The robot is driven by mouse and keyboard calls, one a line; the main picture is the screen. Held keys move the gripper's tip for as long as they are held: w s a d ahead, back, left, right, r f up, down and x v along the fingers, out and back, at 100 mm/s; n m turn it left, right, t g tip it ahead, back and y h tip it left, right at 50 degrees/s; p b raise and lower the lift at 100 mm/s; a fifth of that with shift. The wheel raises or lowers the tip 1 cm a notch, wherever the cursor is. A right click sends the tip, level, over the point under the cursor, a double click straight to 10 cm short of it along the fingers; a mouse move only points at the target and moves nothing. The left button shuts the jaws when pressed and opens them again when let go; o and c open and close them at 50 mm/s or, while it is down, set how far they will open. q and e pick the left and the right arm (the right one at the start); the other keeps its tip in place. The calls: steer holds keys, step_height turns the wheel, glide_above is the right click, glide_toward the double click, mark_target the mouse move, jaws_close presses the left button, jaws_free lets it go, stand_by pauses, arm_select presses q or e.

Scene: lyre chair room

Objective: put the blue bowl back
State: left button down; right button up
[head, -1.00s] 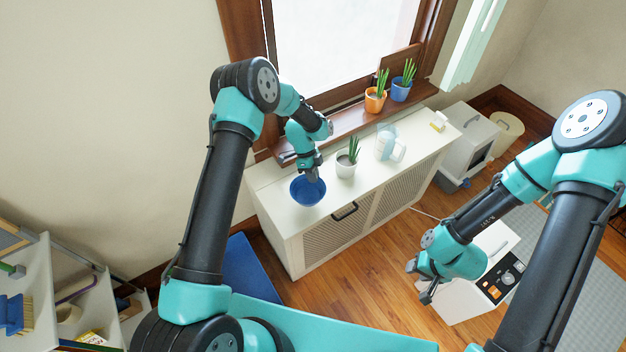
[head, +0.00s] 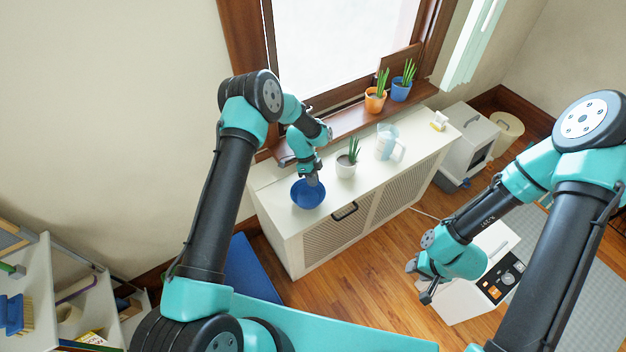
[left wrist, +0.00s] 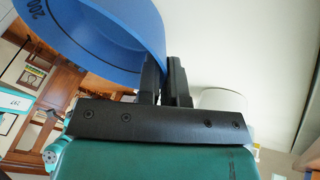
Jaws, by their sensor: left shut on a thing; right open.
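The blue bowl (head: 308,194) is at the near left end of the white cabinet top in the head view. My left gripper (head: 313,180) is shut on its rim, at the bowl's back right side. In the left wrist view the blue bowl (left wrist: 110,38) fills the upper left, with "200" marked on it, and the fingers of my left gripper (left wrist: 165,75) pinch its wall. I cannot tell whether the bowl touches the cabinet top. My right gripper (head: 418,283) is open and empty, beside a white appliance at the lower right.
The white cabinet (head: 372,187) stands below the window. A white potted plant (head: 346,167) is just right of the bowl, then a clear pitcher (head: 387,145). Orange (head: 375,102) and blue (head: 400,90) plant pots stand on the sill. A white box with dials (head: 480,280) is near my right gripper.

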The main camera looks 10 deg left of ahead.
arm_select(q)
steer(key=shift+f, duration=0.1)
steer(key=c, duration=1.7)
jaws_free()
steer(key=shift+f, duration=0.1)
steer(key=o, duration=0.4)
steer(key=v, duration=1.2)
